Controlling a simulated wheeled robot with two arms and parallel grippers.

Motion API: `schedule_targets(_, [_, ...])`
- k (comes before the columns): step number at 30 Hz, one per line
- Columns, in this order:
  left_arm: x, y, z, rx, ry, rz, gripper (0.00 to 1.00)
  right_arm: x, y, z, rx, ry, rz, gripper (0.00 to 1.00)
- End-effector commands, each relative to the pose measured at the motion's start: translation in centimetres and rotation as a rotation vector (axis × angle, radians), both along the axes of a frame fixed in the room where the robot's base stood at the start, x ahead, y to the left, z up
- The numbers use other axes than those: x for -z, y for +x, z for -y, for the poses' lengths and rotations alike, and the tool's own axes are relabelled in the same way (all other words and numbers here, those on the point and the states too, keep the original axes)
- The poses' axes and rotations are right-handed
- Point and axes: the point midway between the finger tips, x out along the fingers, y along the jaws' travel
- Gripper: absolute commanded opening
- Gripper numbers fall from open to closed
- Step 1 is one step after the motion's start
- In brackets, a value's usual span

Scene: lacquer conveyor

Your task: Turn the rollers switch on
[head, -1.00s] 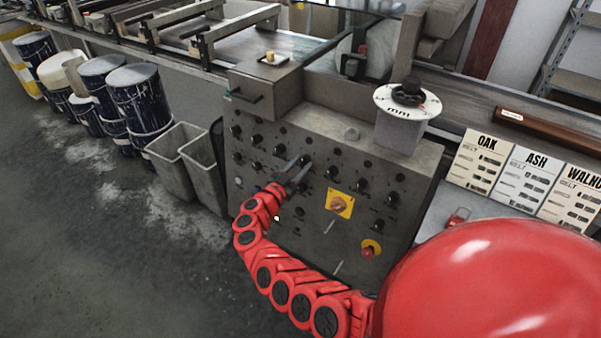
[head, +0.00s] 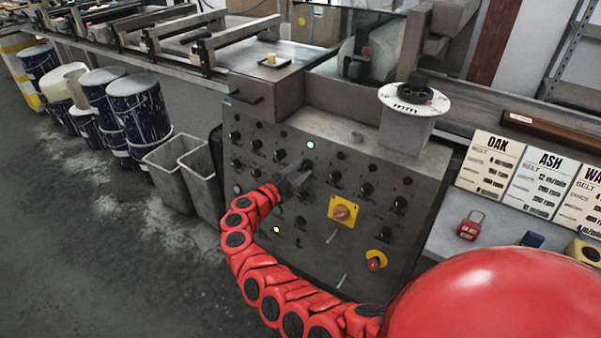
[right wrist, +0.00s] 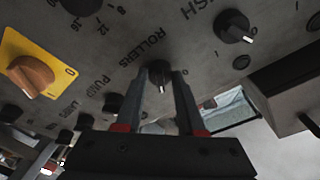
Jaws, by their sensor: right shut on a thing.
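The rollers switch (right wrist: 160,72) is a small black knob with a white pointer mark, on the grey sloped control panel (head: 330,275). Its label reads ROLLERS, upside down in the right wrist view. My right gripper (right wrist: 160,78) is shut on this knob, one finger on each side. The mark points down toward the gripper's palm, with a 0 printed near one finger. In the head view my right gripper (head: 304,166) reaches the panel's middle and mostly hides the knob. A green lamp (head: 311,144) glows just above it. My left gripper is not in view.
Other black knobs crowd the panel. A yellow-plated orange rotary switch (head: 342,212) and a red button (head: 374,262) sit lower right. A dial post (head: 408,125) stands on top. Grey bins (head: 172,170) stand left. A red padlock (head: 469,226) lies right.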

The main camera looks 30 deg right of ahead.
Motion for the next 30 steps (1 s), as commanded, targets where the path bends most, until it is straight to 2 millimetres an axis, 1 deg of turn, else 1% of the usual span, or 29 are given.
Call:
schedule_targets(11, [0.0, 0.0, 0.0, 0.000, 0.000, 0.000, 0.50, 0.0, 0.0, 0.0, 0.001, 0.002, 0.005, 0.00])
schedule_targets(12, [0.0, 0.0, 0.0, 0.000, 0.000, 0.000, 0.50, 0.0, 0.0, 0.0, 0.001, 0.002, 0.005, 0.45])
schedule_targets(14, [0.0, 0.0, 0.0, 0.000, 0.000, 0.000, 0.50, 0.0, 0.0, 0.0, 0.001, 0.002, 0.005, 0.56])
schedule_targets(15, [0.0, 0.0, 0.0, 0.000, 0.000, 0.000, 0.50, 0.0, 0.0, 0.0, 0.001, 0.002, 0.005, 0.63])
schedule_targets(16, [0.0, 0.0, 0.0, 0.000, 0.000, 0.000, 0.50, 0.0, 0.0, 0.0, 0.001, 0.002, 0.004, 0.68])
schedule_targets(26, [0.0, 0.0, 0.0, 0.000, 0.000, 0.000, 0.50, 0.0, -0.1, -0.2, 0.001, 0.002, 0.004, 0.68])
schedule_targets(29, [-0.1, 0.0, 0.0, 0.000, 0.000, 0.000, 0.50, 0.0, -0.3, -1.2, -0.002, 0.002, 0.003, 0.68])
schedule_targets(30, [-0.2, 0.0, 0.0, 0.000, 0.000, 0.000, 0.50, 0.1, -0.5, -1.8, -0.002, 0.003, 0.002, 0.68])
